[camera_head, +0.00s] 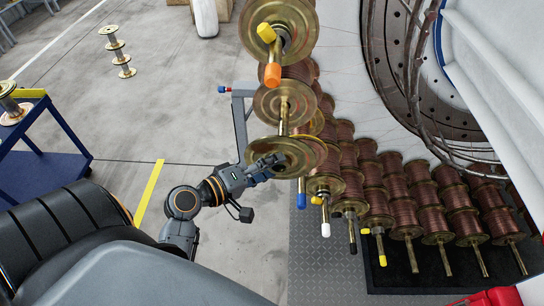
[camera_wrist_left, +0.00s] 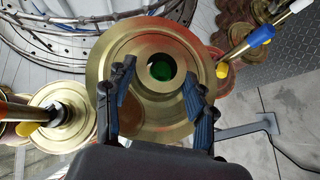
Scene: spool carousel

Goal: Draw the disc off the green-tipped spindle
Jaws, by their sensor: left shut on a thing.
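The brass-coloured round disc (camera_wrist_left: 155,48) fills the middle of the left wrist view. Its dark centre hole shows a green tip (camera_wrist_left: 161,68) inside it; how far the spindle reaches in I cannot tell. My left gripper (camera_wrist_left: 160,88) is shut on the disc, one finger on each side of the hole. In the head view the disc (camera_head: 298,158) is among the spools at the carousel's near side, and my left gripper (camera_head: 272,166) reaches it from the left. My right gripper is in neither view.
Blue (camera_head: 301,200) and white (camera_head: 325,230) tips stick out close below. A grey post (camera_head: 240,120) stands just left. Open floor lies further left.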

